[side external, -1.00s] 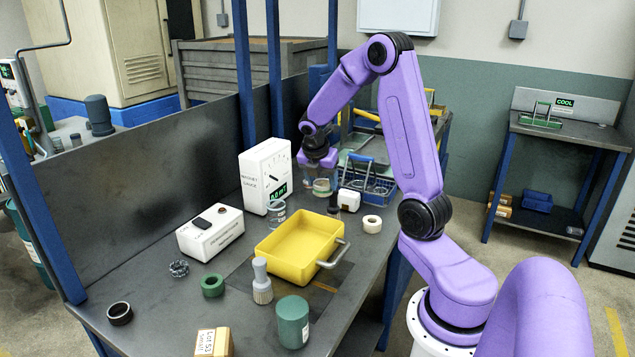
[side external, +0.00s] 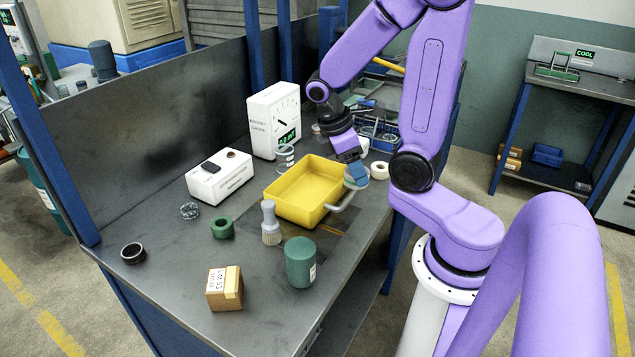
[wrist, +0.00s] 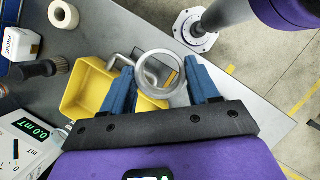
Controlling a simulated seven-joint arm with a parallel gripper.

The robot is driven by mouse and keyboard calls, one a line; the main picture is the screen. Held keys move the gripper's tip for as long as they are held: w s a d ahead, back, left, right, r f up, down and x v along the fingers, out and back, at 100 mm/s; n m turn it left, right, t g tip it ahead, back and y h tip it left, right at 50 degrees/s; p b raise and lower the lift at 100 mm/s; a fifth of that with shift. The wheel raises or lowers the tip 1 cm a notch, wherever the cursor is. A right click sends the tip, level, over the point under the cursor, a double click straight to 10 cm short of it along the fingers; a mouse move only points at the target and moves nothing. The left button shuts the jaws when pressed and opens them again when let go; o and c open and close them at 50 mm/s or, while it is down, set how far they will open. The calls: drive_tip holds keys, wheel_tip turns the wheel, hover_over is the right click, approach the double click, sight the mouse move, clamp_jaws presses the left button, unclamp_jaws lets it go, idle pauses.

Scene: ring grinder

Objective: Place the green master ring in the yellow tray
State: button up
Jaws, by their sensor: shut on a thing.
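The green master ring (side external: 222,227) lies flat on the bench to the left of the yellow tray (side external: 302,192). It does not show in the wrist view. The tray looks empty, with a grey handle (side external: 341,203) on its right side; the tray also shows in the wrist view (wrist: 82,92). My gripper (side external: 357,173) is over the tray's right end, near the handle. Its blue fingers are shut on a silvery metal ring (wrist: 139,76), held clear of the tray floor. Its height above the handle is hard to tell.
A white magnet gauge (side external: 272,122) and a white box (side external: 220,178) stand behind and left of the tray. A brush (side external: 270,225), a green cylinder (side external: 300,262) and a carton (side external: 224,289) stand in front. A dark ring (side external: 133,253) lies at left.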

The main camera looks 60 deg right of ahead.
drive_tip(key=w+d+f, duration=0.1)
drive_tip(key=w+f, duration=0.2)
drive_tip(key=w, duration=0.1)
drive_tip(key=w+d+f, duration=0.2)
drive_tip(key=w+f, duration=0.1)
drive_tip(key=w, duration=0.1)
drive_tip(key=w+d+f, duration=0.1)
drive_tip(key=w+f, duration=0.2)
drive_tip(key=w, duration=0.1)
drive_tip(key=shift+w+d+f, duration=0.2)
drive_tip(key=shift+d, duration=0.1)
drive_tip(key=shift+w+f, duration=0.15)
drive_tip(key=shift+f, duration=1.65)
drive_tip(key=shift+f, duration=0.1)
drive_tip(key=o, duration=1.2)
drive_tip(key=shift+c, duration=0.2)
